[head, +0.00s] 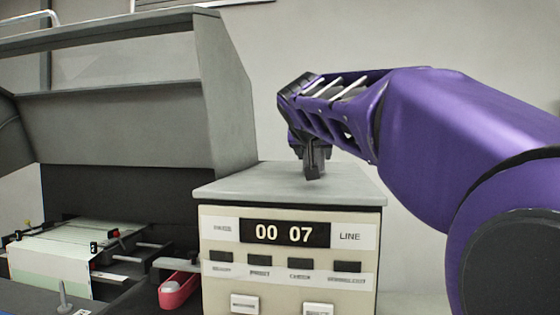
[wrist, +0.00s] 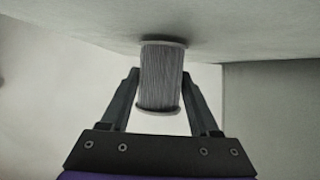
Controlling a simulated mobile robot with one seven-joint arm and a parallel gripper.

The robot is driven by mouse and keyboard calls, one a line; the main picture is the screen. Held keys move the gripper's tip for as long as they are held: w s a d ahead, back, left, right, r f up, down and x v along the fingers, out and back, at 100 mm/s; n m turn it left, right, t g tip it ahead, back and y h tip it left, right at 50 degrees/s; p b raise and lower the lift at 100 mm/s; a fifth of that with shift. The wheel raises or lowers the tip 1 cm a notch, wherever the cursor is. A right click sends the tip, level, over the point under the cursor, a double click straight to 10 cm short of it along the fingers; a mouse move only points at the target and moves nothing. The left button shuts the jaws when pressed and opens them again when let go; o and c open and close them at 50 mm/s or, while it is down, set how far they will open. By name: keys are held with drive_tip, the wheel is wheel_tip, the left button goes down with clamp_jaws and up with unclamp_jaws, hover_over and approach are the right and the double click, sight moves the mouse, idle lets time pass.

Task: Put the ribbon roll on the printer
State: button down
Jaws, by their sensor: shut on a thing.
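The ribbon roll (wrist: 160,78) is a grey spool with a flange at each end. In the wrist view it sits between the two fingers of my gripper (wrist: 160,95), which are shut on it. One flange is against or very near a pale grey surface with a dark shadow there; I cannot tell whether it touches. In the head view my gripper (head: 314,165) points down at the grey top of the printer's panel unit (head: 240,182). The roll is not clearly distinguishable there. The printer (head: 110,125) has a large grey hood at the left.
The panel unit's front has a display (head: 285,233) reading 00 07 and several buttons. Its top is otherwise bare. The hood's side wall (head: 225,100) rises left of my gripper. Paper (head: 60,250) and a red-pink holder (head: 178,290) lie lower left.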

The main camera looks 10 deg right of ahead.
drive_tip(key=shift+f, duration=0.3)
drive_tip(key=shift+c, duration=0.6)
unclamp_jaws()
